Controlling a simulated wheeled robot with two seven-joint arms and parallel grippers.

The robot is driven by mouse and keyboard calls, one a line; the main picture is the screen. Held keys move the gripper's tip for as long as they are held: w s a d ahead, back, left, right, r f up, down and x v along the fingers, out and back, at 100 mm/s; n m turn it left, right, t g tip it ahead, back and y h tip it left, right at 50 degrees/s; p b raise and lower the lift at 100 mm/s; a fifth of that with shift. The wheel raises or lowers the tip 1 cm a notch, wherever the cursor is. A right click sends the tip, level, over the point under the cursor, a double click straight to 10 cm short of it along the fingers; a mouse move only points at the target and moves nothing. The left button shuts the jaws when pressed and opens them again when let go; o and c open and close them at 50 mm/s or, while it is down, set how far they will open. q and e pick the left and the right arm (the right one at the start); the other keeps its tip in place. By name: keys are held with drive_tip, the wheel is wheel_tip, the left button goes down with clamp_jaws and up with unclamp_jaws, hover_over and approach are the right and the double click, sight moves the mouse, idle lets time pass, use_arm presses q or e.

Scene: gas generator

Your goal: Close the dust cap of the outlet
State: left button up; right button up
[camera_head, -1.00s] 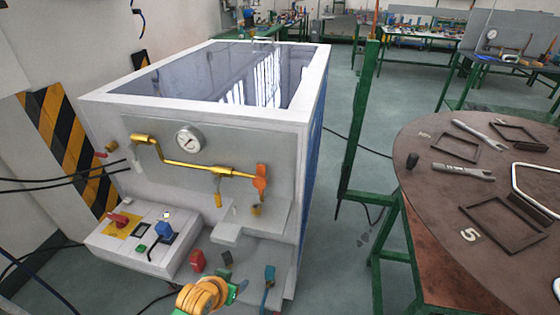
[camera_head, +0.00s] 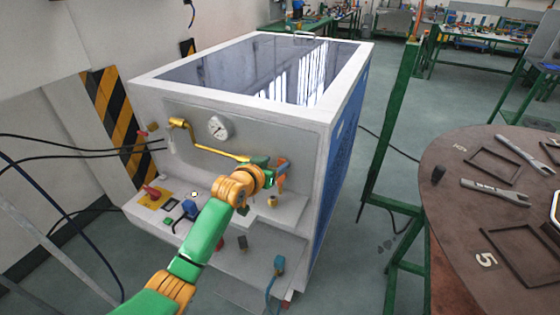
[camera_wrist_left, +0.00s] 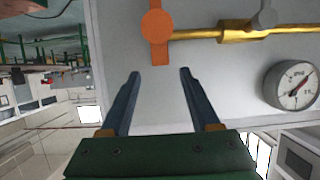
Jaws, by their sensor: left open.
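The white gas generator (camera_head: 352,95) carries a brass pipe (camera_head: 205,148) along its front panel. An orange handle (camera_head: 286,165) is at the pipe's right end; it also shows at the top of the left wrist view (camera_wrist_left: 158,26). A small brass fitting (camera_head: 272,202) is below the handle; I cannot tell which part is the dust cap. My left gripper (camera_head: 279,172) is at the orange handle, which it partly covers. In the wrist view its two dark fingers (camera_wrist_left: 160,73) are apart and empty, with the handle's lower end just beyond their tips. My right gripper is out of view.
A pressure gauge (camera_head: 219,127) is above the pipe. A control box (camera_head: 148,218) with a red switch and blue knob juts out at the lower left. A green post (camera_head: 392,130) and a round brown table (camera_head: 450,215) stand at the right. Black cables hang at the left.

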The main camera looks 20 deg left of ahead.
sight(281, 160)
use_arm(q)
drive_tip(key=x, duration=0.3)
drive_tip(key=shift+w+a+f, duration=0.1)
drive_tip(key=shift+w+f, duration=0.05)
drive_tip(key=shift+f, duration=0.05)
drive_tip(key=shift+c, duration=0.2)
clamp_jaws()
idle(1.1)
